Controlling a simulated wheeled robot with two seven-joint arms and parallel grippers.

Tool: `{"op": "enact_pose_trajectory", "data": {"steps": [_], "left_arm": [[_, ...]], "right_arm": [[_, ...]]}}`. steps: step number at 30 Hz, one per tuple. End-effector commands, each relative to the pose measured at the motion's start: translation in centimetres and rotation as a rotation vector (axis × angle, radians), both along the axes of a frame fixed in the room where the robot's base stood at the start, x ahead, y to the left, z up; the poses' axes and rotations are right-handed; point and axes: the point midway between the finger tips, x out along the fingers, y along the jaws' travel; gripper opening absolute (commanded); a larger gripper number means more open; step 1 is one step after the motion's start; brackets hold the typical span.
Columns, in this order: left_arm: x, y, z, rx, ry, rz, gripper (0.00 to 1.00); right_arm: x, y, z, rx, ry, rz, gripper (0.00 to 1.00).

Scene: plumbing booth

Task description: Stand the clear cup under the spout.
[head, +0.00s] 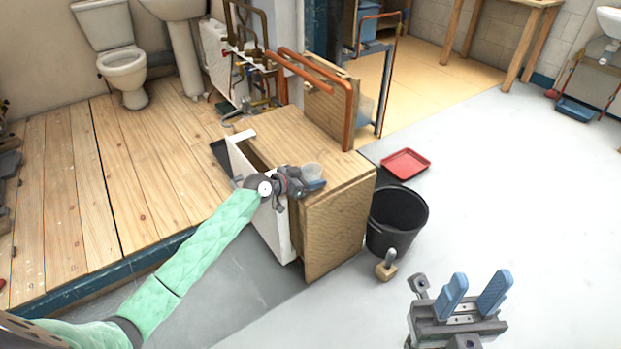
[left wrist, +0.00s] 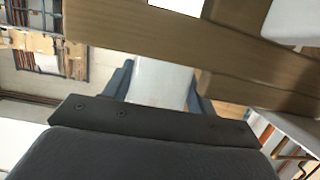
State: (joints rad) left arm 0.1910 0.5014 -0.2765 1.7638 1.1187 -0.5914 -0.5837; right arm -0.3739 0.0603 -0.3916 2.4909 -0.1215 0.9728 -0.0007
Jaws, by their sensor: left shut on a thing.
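The clear cup (head: 312,171) is between the blue fingers of my left gripper (head: 313,183), which is shut on it. It looks upright in the head view, at the front part of the wooden cabinet; I cannot tell whether it touches the cabinet top. In the left wrist view the cup (left wrist: 160,82) fills the space between the blue fingers. My right gripper (head: 473,295) is open and empty at the lower right, over the grey floor. Pipework with valves (head: 245,70) stands behind the cabinet; I cannot clearly make out the spout.
The wooden cabinet (head: 340,215) has a pulled-out white-fronted drawer (head: 262,190) beside my left arm. Copper pipes (head: 348,105) rise at its back. A black bucket (head: 397,222), a red tray (head: 405,164) and a wooden-handled tool (head: 387,265) lie to its right.

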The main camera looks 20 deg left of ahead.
Motion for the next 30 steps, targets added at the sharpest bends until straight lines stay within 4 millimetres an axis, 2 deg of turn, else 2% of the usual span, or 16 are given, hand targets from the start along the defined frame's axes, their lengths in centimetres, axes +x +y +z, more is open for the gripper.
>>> {"op": "enact_pose_trajectory", "data": {"steps": [15, 30], "left_arm": [[0.0, 0.0, 2.5, 0.000, -0.001, 0.000, 0.29], [0.0, 0.0, 2.5, 0.000, 0.000, 0.000, 0.29]], "right_arm": [[0.0, 0.0, 1.7, -0.002, -0.002, 0.002, 0.36], [0.0, 0.1, 1.7, -0.002, -0.002, 0.002, 0.36]]}}
